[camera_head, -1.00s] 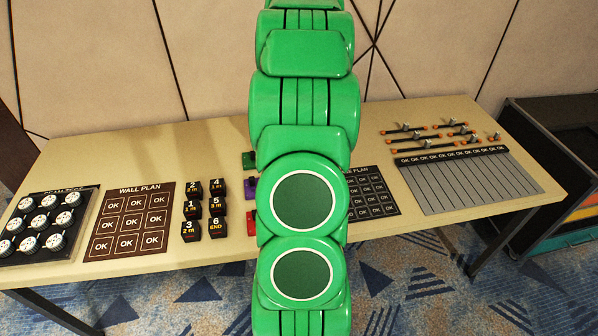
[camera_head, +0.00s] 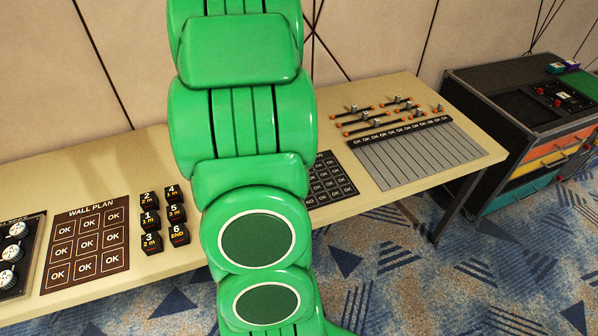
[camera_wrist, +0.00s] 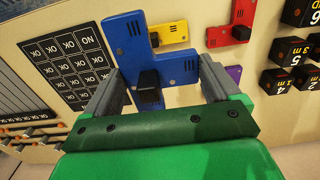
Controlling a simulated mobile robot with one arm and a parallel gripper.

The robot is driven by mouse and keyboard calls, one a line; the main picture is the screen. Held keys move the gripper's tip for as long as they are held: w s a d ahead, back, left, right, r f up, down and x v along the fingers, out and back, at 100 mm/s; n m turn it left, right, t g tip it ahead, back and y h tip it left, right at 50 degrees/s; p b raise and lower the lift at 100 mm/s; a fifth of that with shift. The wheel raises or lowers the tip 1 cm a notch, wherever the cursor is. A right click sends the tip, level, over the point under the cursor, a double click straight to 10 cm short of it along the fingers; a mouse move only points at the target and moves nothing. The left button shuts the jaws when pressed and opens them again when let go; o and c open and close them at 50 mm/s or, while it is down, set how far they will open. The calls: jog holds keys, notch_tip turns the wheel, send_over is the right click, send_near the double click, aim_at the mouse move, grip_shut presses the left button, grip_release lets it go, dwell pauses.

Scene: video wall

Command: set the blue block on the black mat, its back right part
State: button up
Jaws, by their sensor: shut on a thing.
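The blue block (camera_wrist: 125,38) shows in the wrist view, with a black knob on it. My gripper (camera_wrist: 162,68) has one grey finger at each side of it and is shut on it. Whether the block is clear of the table I cannot tell. In the head view my green arm hides the gripper and the block. A black mat-like panel (camera_head: 566,97) with small red pieces lies on the cabinet top at the far right; I cannot tell surely that it is the mat.
In the wrist view a yellow block (camera_wrist: 169,33), a red block (camera_wrist: 228,35) and a purple block (camera_wrist: 234,73) lie close by. The table (camera_head: 400,90) bears boards, black cubes (camera_head: 150,220) and sliders. The cabinet (camera_head: 520,120) stands right of it, with carpet between.

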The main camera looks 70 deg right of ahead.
jog(key=s+d, duration=0.5)
jog(key=s, duration=0.4)
jog(key=s+d, duration=0.5)
jog(key=s, duration=0.3)
send_over(330, 173)
jog(key=shift+f, duration=6.2)
jog(key=shift+f, duration=0.1)
jog(key=o, duration=1)
